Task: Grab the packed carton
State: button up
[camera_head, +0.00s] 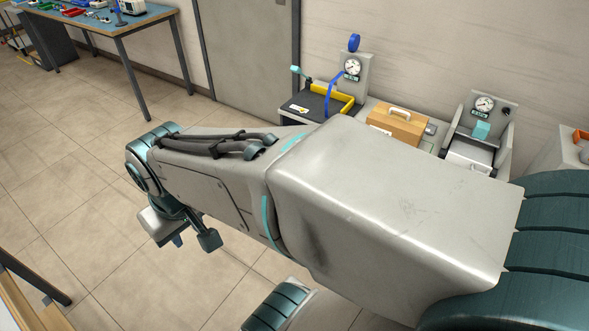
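The packed carton (393,127) is a brown box with a pale handle on top. It sits upright on a low bench by the back wall, right of the picture's middle. My gripper (192,240) hangs at the far end of my arm, left of centre over the tiled floor. It is well to the left of the carton and apart from it. The fingers are small and partly hidden by the wrist, so their opening is unclear. My arm crosses the view in front of the bench and hides its front part.
Left of the carton stands a station with a gauge (352,67) and a yellow-edged tray (341,97). Right of it is another gauge station (484,105) with a teal block. A blue-topped workbench (95,22) stands at upper left. The floor (75,170) between is clear.

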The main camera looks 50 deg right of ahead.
aim_at(406, 126)
jog(key=k, duration=0.2)
jog(key=z, duration=1.9)
jog(key=i, duration=0.55)
jog(key=z, duration=0.85)
jog(key=i, duration=1.85)
jog(key=u, duration=0.75)
